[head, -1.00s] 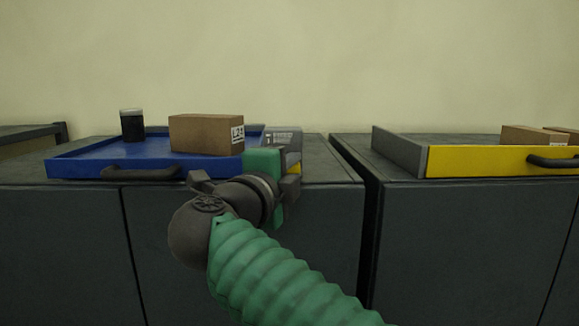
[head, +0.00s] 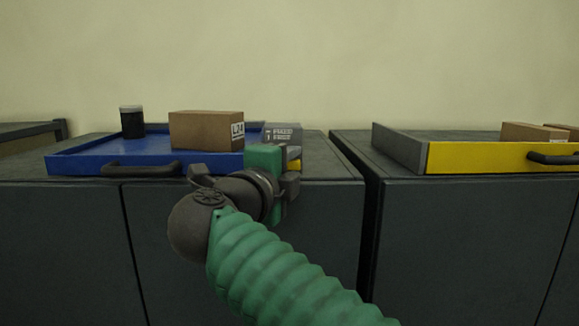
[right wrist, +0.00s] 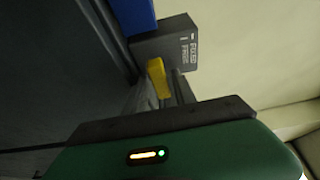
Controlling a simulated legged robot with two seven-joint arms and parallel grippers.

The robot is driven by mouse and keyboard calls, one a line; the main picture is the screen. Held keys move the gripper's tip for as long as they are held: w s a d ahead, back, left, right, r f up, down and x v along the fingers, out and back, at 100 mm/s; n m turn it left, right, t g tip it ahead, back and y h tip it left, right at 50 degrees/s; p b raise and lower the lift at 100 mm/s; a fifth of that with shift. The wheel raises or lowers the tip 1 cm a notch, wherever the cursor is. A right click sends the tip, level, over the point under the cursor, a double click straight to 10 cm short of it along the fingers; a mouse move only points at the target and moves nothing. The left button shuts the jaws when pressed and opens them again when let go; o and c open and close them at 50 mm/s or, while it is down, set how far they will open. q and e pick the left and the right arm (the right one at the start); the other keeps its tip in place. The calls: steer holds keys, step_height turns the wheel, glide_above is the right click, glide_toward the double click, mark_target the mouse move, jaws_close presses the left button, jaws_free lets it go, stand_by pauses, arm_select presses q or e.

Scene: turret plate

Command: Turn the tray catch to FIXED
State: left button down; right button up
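The tray catch is a grey block (head: 283,130) at the right front corner of the blue tray (head: 90,165). Its marks, hard to read, seem to say FIXED and FREE; the block also shows in the right wrist view (right wrist: 172,45). Its yellow lever (right wrist: 158,80) sticks out toward my right gripper (head: 291,168). The two dark fingers lie on either side of the lever, close against it, and seem shut on it. In the head view only a bit of yellow (head: 295,165) shows between them. My left gripper is out of view.
The blue tray carries a brown box (head: 205,131) and a dark jar (head: 132,123), and has a black handle (head: 142,171). A yellow-fronted tray (head: 480,160) with boxes stands on the right cabinet. A gap separates the cabinets.

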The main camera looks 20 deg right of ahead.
steer(key=shift+f, duration=0.15)
steer(key=shift+s+a+b, duration=0.2)
steer(key=shift+a+b, duration=0.05)
steer(key=shift+b, duration=0.05)
steer(key=b+v, duration=0.4)
steer(key=v, duration=1.2)
steer(key=shift+a, duration=0.3)
steer(key=shift+d, duration=0.2)
steer(key=shift+d, duration=0.1)
